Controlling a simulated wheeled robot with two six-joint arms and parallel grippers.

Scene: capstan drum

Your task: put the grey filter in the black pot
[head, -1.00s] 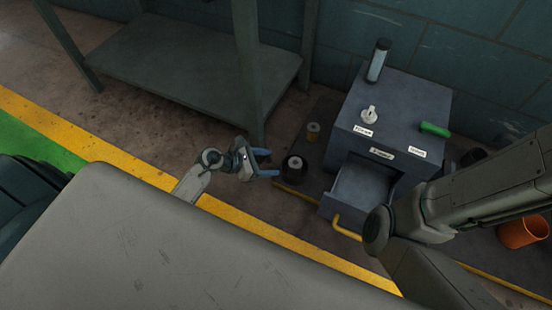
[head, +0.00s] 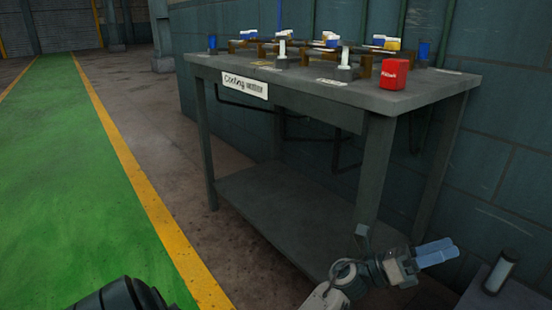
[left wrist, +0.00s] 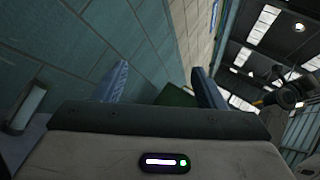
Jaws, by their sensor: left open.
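A pale grey cylinder with dark ends (head: 502,268) stands on a grey surface at the lower right of the head view. A pale cylinder also shows at the left edge of the left wrist view (left wrist: 31,106). I cannot tell whether it is the grey filter. My left gripper (head: 441,252) is open and empty, up and left of the cylinder in the head view, its blue fingers pointing right. Its fingers also show in the left wrist view (left wrist: 163,82) with nothing between them. No black pot is recognisable now. My right gripper is out of view.
A grey workbench (head: 310,84) with a lower shelf (head: 290,230) stands beyond my left arm. It carries a red can (head: 394,74), small cylinders and pipework. A yellow line (head: 140,180) borders the green floor (head: 70,170) at left, which is clear.

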